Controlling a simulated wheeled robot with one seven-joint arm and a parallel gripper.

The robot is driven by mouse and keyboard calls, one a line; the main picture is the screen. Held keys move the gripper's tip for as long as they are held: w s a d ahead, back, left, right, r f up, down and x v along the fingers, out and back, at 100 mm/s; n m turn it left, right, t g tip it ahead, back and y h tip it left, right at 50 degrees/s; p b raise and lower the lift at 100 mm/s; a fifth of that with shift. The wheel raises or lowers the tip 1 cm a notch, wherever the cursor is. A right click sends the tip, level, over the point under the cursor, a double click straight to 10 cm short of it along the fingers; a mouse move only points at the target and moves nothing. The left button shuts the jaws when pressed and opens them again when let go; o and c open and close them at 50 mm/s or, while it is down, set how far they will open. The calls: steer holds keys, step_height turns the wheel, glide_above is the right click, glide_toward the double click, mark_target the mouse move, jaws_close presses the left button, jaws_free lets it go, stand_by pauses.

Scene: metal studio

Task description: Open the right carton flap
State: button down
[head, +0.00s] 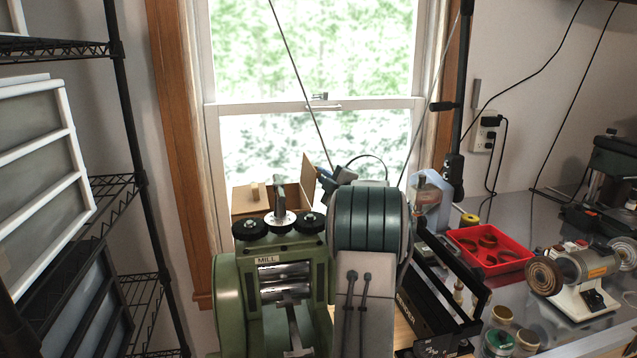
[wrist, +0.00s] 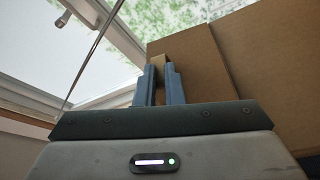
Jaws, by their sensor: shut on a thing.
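A brown cardboard carton (head: 242,203) stands by the window, partly hidden behind the green mill. Its right flap (head: 308,178) stands up at a steep angle; a small block-like tab shows on top of the carton's left part. My gripper (head: 321,174) is at the right flap's outer side, its blue-grey fingers near the flap's edge. In the wrist view, the fingers (wrist: 160,70) are shut on a small tan tab (wrist: 158,64) beside a cardboard panel (wrist: 203,62), which seems to be the right flap. The carton's inside is hidden.
The green mill (head: 272,262) stands in front of the carton, close to my arm. A wire shelf (head: 117,188) is at left and the window (head: 310,105) is behind.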

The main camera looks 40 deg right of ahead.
steer(key=shift+f+m+b, duration=0.25)
steer(key=shift+m+b, duration=0.05)
steer(key=shift+m, duration=0.2)
steer(key=c, duration=1.6)
jaws_free()
steer(key=shift+w, duration=0.1)
steer(key=shift+o, duration=0.2)
steer(key=s+a+f+b, duration=0.1)
steer(key=s+f+b, duration=0.1)
steer(key=s, duration=1.1)
steer(key=shift+s+b, duration=0.35)
steer(key=shift+s, duration=0.05)
steer(key=shift+a+f, duration=0.1)
